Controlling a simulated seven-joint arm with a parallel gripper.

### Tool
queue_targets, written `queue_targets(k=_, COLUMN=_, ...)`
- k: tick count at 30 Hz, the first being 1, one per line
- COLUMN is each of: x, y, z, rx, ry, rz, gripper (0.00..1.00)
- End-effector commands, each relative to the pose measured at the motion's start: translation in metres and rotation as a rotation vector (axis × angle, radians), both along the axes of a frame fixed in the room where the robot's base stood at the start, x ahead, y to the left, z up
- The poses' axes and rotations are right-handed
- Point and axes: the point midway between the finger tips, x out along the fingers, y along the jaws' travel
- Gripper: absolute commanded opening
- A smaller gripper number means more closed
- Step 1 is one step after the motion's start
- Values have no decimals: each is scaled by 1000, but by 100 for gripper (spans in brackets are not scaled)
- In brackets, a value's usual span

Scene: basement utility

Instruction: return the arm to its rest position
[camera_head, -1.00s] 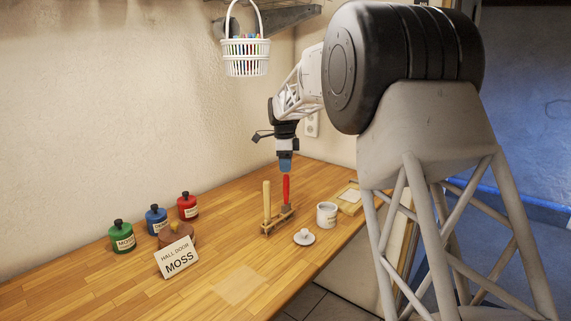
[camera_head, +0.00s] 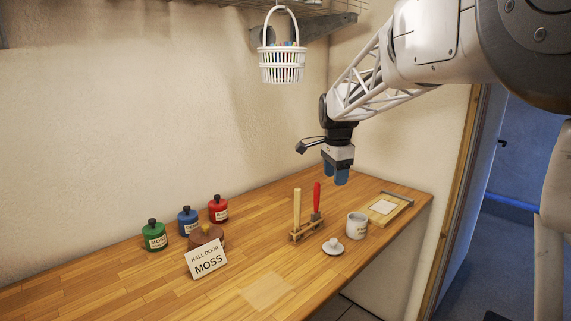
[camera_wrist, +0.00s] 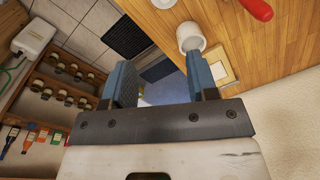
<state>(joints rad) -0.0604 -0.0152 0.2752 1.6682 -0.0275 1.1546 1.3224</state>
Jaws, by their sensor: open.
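My gripper (camera_head: 336,174) hangs above the back right part of the wooden bench in the head view, its blue fingers pointing down. In the wrist view my gripper (camera_wrist: 158,85) has its two blue fingers spread apart with nothing between them. The red-handled tool (camera_head: 317,201) stands in the small wooden rack (camera_head: 307,232), below and left of my gripper, beside a tool with a pale wooden handle (camera_head: 297,208). My gripper is apart from both.
A white pot (camera_head: 356,225), its lid (camera_head: 333,246) and a clipboard-like board (camera_head: 388,208) lie near the bench's right end. Green (camera_head: 154,236), blue (camera_head: 188,221) and red (camera_head: 218,210) bottles and a MOSS sign (camera_head: 208,259) stand left. A white basket (camera_head: 282,66) hangs above.

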Motion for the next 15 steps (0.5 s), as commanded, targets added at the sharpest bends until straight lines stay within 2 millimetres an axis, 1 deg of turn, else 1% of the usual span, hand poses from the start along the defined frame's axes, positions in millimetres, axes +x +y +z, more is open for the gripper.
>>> queue_targets(k=1, x=-16, y=-3, z=4, rx=-1, ry=-5, rz=35, gripper=53)
queue_targets(k=9, x=-94, y=-14, z=12, rx=-14, ry=-31, rz=248, gripper=53)
queue_targets(k=14, x=-141, y=-20, z=11, rx=-27, ry=-47, rz=374, gripper=53)
queue_targets(k=15, x=-153, y=-22, z=10, rx=-29, ry=-50, rz=405, gripper=53)
